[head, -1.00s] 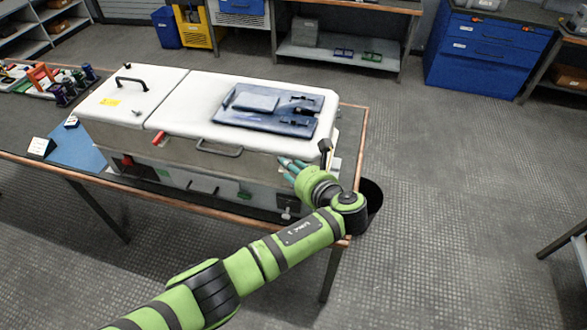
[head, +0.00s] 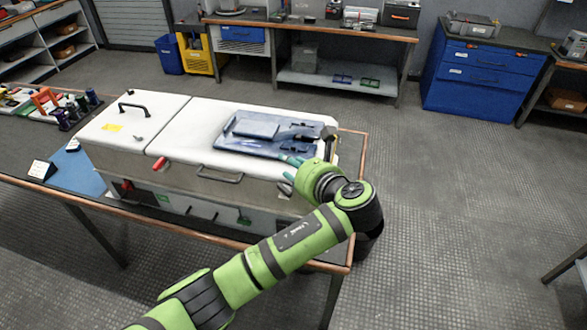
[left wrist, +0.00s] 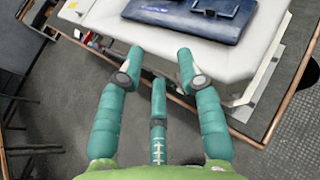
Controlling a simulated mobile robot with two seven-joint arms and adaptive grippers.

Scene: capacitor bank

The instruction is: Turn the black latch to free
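A long white-lidded cabinet (head: 180,120) lies on the table. A dark upright piece at its right end, possibly the black latch (head: 331,137), shows just behind my left gripper and is partly hidden by it. My left gripper (head: 288,168) is at the lid's front right edge, with its teal fingers pointing left. In the left wrist view its three fingers (left wrist: 160,68) are spread apart with nothing between them, over the cabinet's edge. I cannot make out the latch clearly there. My right gripper is not in view.
A blue tray (head: 228,141) with parts lies on the lid; it also shows in the left wrist view (left wrist: 185,15). A red handle (head: 159,164) and grey bar handle (head: 220,178) are on the cabinet front. Open floor (head: 450,190) lies to the right.

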